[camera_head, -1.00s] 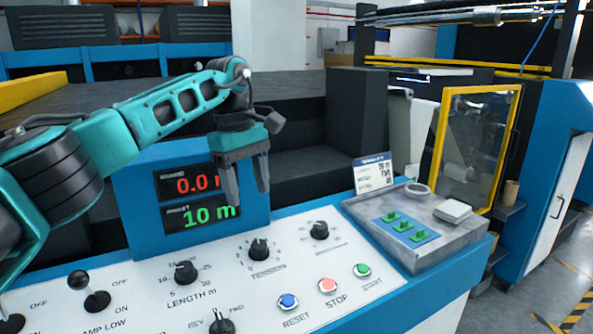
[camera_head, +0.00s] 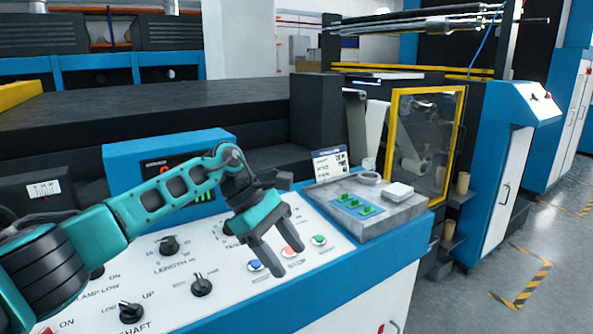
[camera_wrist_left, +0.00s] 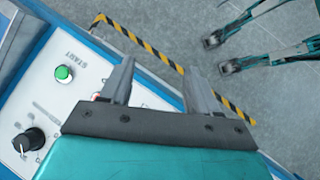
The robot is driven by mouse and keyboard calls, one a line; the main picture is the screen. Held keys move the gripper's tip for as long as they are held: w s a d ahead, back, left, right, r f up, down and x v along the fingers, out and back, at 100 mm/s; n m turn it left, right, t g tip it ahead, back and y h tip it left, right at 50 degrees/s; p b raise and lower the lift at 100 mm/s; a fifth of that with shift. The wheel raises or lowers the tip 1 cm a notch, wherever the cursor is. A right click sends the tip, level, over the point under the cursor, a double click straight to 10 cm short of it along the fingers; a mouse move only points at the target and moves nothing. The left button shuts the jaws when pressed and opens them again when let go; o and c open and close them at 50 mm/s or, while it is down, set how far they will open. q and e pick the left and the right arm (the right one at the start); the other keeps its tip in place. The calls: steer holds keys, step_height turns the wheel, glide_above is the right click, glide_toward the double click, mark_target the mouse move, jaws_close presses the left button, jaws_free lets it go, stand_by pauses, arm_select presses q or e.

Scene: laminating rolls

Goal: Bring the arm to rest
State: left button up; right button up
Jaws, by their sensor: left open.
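My left gripper (camera_head: 280,262) is open and empty in the head view. It hangs above the front part of the white control panel (camera_head: 240,290), with its fingers pointing down over the area of the blue and red buttons. In the left wrist view its two fingers (camera_wrist_left: 160,85) stand apart, with grey floor and the panel's blue edge behind them. The green start button (camera_wrist_left: 64,73) and a black knob (camera_wrist_left: 30,140) show at the left there. My right gripper is not seen clearly in either view.
A grey ledge (camera_head: 385,222) with green switches, a tape roll and a small card stands right of the panel. A blue display box (camera_head: 120,165) is partly hidden behind my arm. A yellow-framed door (camera_head: 463,130) stands further right.

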arm_select(q)
steer(key=s+d+f+n+h, duration=0.4)
steer(key=s+d+n+h, duration=0.4)
steer(key=d+n+h, duration=0.3)
steer(key=s+a+f+n+t+y, duration=0.15)
steer(key=a+f+n+t, duration=0.35)
steer(key=n, duration=0.6)
steer(key=a+f+n+t+y, duration=0.25)
steer(key=n+t, duration=0.45)
steer(key=n, duration=0.4)
steer(key=s+a+f+n+t+y, duration=0.1)
steer(key=a+f+n+t+y, duration=0.2)
steer(key=a+n+t, duration=0.5)
steer(key=s+a+f+n+g+y, duration=0.7)
steer(key=s+a+f+n, duration=0.3)
steer(key=s+f+n, duration=0.4)
steer(key=s+n+y, duration=0.1)
steer(key=n, duration=0.2)
steer(key=shift+s+a+y, duration=0.3)
steer(key=shift+a, duration=0.1)
